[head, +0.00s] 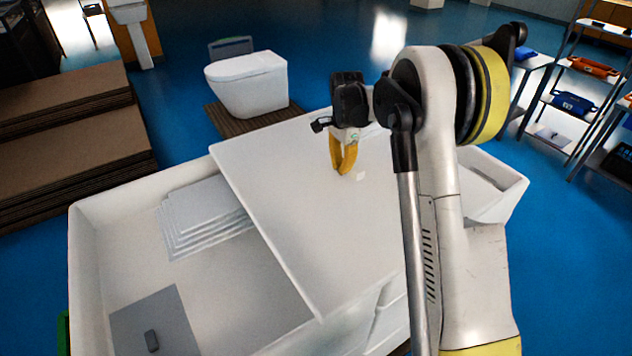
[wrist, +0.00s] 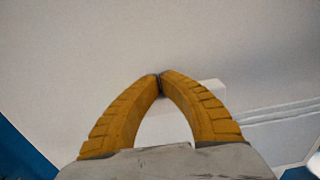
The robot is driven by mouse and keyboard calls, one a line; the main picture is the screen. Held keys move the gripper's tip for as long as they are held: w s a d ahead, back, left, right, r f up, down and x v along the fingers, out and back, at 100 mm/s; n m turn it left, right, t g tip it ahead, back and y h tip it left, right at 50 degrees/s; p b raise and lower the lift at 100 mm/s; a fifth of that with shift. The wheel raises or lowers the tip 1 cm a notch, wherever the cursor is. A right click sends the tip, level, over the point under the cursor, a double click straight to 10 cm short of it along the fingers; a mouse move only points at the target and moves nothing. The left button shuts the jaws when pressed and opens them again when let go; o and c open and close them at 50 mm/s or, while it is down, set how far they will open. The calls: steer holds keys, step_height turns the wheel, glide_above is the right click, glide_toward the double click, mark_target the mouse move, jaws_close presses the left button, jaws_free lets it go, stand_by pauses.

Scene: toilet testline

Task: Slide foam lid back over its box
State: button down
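The foam lid (head: 300,215) is a large flat white panel. It lies askew over the right part of the white open box (head: 88,270), leaving the box's left part uncovered. My gripper (head: 343,173) is over the lid, with its yellow fingers pointing down near the lid's surface. In the wrist view the fingertips (wrist: 160,82) meet, with no object visible between the tips. A small pale block (wrist: 212,92) shows behind the fingers; a small pale patch is also beside them in the head view. I cannot tell whether the fingers touch the lid.
Inside the box are a stack of white sheets (head: 200,215) and a grey panel (head: 160,320) with a dark handle. A toilet (head: 247,84) stands behind on a pallet. Brown stacked boards (head: 75,160) are at left, shelves (head: 575,100) at right. Blue floor lies open between.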

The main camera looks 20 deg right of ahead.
mark_target(387, 154)
steer(key=w+d, duration=0.1)
steer(key=d, duration=0.5)
steer(key=w+d, duration=0.2)
steer(key=d, duration=0.4)
steer(key=w+d, duration=0.1)
steer(key=d, duration=0.5)
steer(key=shift+w, duration=0.35)
steer(key=shift+b, duration=0.3)
